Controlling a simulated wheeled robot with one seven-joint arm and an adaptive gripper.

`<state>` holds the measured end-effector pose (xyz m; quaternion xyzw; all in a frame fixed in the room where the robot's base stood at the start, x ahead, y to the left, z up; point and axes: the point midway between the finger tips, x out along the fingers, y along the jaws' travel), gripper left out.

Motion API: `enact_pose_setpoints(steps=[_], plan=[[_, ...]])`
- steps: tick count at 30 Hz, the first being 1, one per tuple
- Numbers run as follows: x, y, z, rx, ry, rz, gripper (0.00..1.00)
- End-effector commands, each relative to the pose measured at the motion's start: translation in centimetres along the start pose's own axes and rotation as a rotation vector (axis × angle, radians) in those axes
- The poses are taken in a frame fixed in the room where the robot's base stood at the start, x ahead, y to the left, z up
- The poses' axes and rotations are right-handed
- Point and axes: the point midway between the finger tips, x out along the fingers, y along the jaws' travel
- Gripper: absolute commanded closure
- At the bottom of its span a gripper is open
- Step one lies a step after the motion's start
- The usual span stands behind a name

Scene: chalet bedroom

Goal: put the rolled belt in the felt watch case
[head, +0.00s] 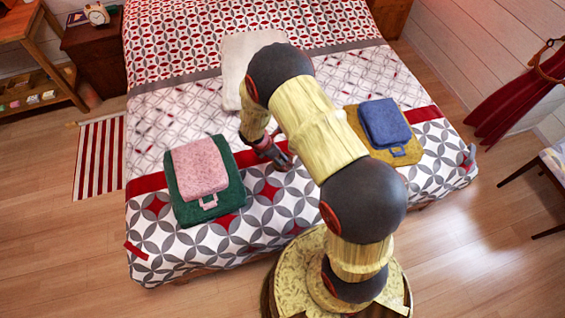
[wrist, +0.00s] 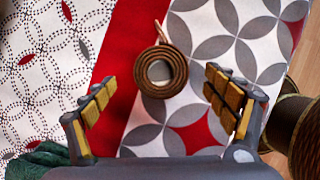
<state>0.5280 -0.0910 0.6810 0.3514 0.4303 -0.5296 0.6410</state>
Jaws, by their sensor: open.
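In the head view my gripper (head: 274,154) is low over the bed. Two felt cases lie on the bed: a pink one (head: 200,168) and a blue one (head: 384,122). I cannot tell which is the watch case.
The pink case lies on a green felt piece (head: 228,212), left of my gripper. The blue one lies on a mustard piece (head: 408,165), right of my arm. A pale folded cloth (head: 236,60) lies farther back. The bed cover between the cases is mostly clear.

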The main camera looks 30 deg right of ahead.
Motion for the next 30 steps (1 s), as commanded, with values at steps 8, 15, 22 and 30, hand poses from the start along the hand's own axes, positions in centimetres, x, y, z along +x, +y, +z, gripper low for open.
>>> enact_pose_setpoints(steps=[8, 15, 22, 30], plan=[[3.6, -0.1, -0.2, 0.002, 0.001, 0.000, 0.14], [5.0, 0.0, -0.1, 0.002, 0.001, 0.001, 0.14], [4.9, 0.0, -0.1, 0.002, 0.000, 0.001, 0.20], [4.9, 0.0, -0.1, 0.002, 0.000, 0.001, 0.35]])
